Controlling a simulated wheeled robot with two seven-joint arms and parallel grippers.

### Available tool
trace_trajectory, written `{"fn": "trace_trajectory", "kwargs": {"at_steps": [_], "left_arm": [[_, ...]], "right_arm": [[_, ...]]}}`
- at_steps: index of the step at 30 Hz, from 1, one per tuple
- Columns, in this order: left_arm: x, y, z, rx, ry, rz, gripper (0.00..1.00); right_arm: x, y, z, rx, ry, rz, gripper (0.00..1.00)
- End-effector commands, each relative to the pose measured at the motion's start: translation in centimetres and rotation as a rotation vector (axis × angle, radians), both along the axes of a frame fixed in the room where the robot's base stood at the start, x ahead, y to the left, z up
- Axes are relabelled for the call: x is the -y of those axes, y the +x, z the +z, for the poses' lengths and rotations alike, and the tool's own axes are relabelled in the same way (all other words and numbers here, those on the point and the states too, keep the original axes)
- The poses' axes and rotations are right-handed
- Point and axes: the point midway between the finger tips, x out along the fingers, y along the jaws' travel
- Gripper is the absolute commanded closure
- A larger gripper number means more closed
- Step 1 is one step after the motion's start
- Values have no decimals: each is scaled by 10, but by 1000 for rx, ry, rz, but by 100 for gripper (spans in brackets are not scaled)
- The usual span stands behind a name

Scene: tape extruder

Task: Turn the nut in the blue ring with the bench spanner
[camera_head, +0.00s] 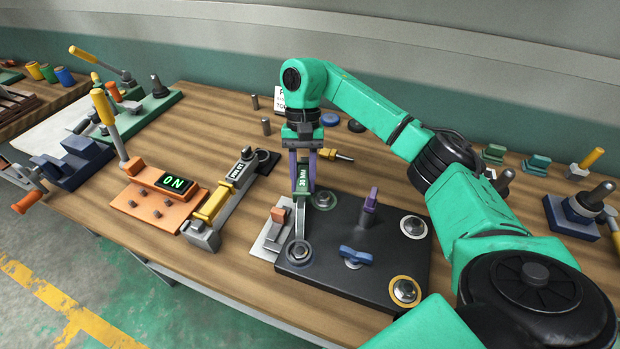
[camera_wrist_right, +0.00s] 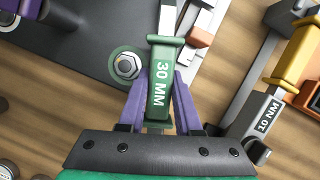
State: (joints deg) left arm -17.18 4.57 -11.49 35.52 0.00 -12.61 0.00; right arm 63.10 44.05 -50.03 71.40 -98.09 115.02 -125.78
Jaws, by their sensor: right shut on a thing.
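My right gripper (camera_head: 302,165), with purple fingers, is shut on the green handle of the bench spanner (camera_head: 301,205), marked 30 MM. The handle also shows between the fingers in the right wrist view (camera_wrist_right: 160,85). The spanner slopes down to the blue ring (camera_head: 290,259) at the black plate's near left corner. Its head lies over the nut (camera_head: 299,251) there; I cannot tell whether it is seated around it. In the wrist view the spanner's head and the blue ring are out of frame. My left gripper is not in view.
The black plate (camera_head: 335,282) also bears nuts in green (camera_head: 323,201), white (camera_head: 413,227) and yellow (camera_head: 404,291) rings, a purple upright (camera_head: 370,198) and a blue wing knob (camera_head: 355,256). A grey block (camera_head: 272,238) stands close left. A yellow-handled torque tool (camera_head: 213,205) lies further left.

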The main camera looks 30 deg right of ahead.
Motion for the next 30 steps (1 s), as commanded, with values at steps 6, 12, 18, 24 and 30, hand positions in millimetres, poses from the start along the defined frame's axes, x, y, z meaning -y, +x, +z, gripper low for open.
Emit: {"fn": "trace_trajectory", "kwargs": {"at_steps": [6,12,18,24,30], "left_arm": [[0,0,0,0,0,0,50],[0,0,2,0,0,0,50],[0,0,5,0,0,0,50],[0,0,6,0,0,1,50],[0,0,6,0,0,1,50]], "right_arm": [[-1,1,0,0,0,12,100],[-4,2,1,0,0,31,100],[-15,8,1,0,0,112,100],[-24,12,1,0,0,179,100],[-24,12,0,0,0,185,100]]}}
